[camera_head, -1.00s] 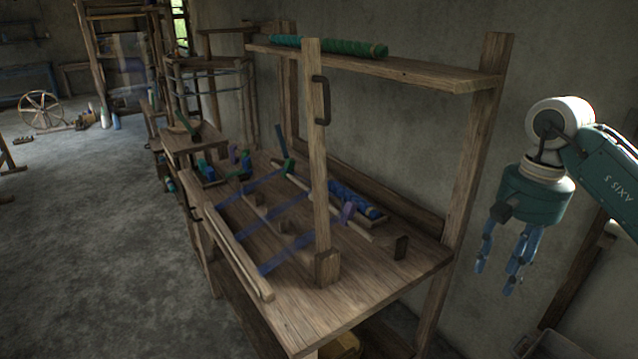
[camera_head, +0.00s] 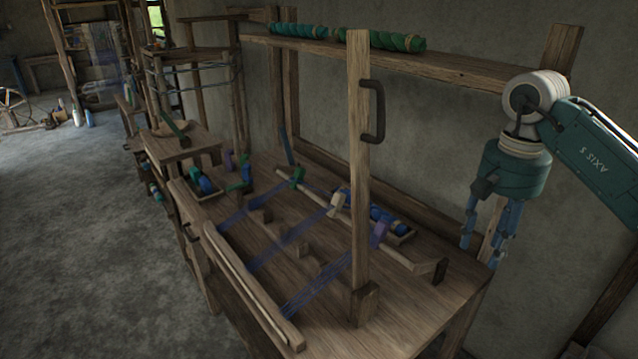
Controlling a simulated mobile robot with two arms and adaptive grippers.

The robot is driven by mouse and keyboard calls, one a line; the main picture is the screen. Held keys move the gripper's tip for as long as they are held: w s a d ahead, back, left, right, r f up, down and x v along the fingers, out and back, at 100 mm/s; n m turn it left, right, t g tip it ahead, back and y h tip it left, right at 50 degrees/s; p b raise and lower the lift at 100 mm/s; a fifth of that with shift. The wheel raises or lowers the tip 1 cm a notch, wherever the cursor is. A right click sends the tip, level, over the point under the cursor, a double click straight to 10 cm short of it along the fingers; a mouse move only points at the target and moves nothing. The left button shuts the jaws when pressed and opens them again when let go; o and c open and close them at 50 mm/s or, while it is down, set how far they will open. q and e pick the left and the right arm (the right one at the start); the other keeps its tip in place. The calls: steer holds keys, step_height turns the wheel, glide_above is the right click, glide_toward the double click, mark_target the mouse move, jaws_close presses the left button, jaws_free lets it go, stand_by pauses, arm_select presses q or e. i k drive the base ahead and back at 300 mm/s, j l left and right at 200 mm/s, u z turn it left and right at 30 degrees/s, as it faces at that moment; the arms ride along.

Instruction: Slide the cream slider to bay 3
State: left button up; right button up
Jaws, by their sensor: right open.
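The cream slider (camera_head: 338,205) sits on a pale wooden rail (camera_head: 412,263) that runs slantwise across the loom table (camera_head: 425,312). It stands between a green slider (camera_head: 297,177) at the rail's far end and a purple slider (camera_head: 380,231) nearer to me. Which bay the cream slider is in I cannot tell; no bay marks are readable. My left gripper is not in view.
An upright post (camera_head: 360,200) with a dark handle (camera_head: 376,110) stands in front of the rail. A tray of blue yarn (camera_head: 388,218) lies behind the rail. Blue threads (camera_head: 318,285) cross the table to a front beam (camera_head: 250,290). A shelf beam (camera_head: 440,68) spans above.

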mark_target(338, 199)
steer(key=i+j, duration=0.65)
steer(key=j, duration=0.25)
steer(key=i+j, duration=0.35)
steer(key=j, duration=0.1)
